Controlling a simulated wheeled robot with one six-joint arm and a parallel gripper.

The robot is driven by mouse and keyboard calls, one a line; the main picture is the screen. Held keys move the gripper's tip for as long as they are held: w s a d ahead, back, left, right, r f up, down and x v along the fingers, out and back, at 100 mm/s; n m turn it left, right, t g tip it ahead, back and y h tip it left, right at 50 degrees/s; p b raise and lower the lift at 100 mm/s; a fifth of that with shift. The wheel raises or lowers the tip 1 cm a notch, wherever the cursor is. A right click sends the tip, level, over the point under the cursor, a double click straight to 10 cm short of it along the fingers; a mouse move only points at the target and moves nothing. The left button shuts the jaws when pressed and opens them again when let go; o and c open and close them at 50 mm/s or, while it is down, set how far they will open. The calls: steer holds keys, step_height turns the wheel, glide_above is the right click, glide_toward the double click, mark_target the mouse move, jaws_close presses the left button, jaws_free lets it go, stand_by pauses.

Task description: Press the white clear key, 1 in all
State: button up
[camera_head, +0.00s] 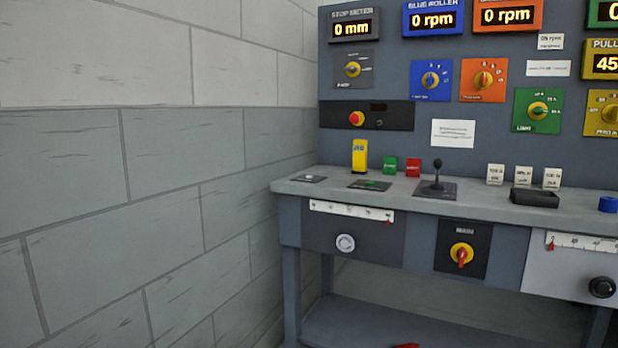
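A small dark plate with a white key (308,177) on it lies flat on the left end of the bench top. It looks like the white clear key, but its lettering is too small to read. Nothing touches it. A similar dark plate with a green key (370,184) lies to its right. My gripper is not in view.
The grey bench (290,187) stands against a panel with displays and dials. A black lever (437,177), a yellow block (360,155) and a black tray (534,197) are on it. A red stop button (356,118) is above. A brick wall (150,200) closes the left side.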

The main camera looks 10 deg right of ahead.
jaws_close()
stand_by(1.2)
